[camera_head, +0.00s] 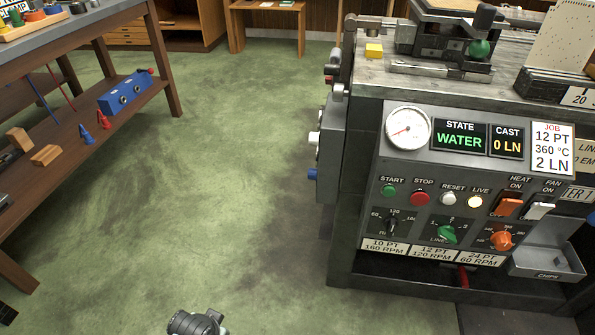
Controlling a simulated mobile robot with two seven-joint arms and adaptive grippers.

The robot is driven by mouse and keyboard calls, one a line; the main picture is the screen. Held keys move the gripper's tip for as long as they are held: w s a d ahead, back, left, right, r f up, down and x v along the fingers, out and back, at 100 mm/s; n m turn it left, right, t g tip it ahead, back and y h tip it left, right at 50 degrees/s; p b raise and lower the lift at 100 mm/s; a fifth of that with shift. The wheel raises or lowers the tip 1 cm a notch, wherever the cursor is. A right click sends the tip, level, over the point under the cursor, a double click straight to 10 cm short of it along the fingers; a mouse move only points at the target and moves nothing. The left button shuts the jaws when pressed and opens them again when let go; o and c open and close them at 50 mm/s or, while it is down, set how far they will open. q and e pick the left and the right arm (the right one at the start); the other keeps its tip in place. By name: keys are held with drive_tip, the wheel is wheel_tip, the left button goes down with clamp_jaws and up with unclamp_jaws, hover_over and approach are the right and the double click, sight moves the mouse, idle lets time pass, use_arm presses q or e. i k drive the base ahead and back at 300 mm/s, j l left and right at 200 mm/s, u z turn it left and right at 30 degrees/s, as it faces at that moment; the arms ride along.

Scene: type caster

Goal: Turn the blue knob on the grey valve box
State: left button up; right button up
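The grey valve box (332,140) is mounted on the left side of the dark casting machine and shows nearly edge-on. The blue knob (312,174) sticks out to the left, low on the box. A white knob (314,138) sits above it. The front of the box is turned away, so the knob's markings are hidden. A dark part of what looks like my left gripper (205,322) shows at the bottom edge, well below and left of the knob and apart from it. Its fingers cannot be made out clearly. My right gripper is not in view.
The machine's control panel (450,205) has a gauge, lit WATER sign, buttons and knobs.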

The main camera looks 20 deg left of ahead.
sight(311, 172)
drive_tip(key=j+z, duration=0.1)
drive_tip(key=j, duration=0.4)
drive_tip(key=k+j+z, duration=0.15)
drive_tip(key=j, duration=0.35)
drive_tip(key=j+z, duration=0.1)
drive_tip(key=j, duration=0.4)
drive_tip(key=k, duration=0.05)
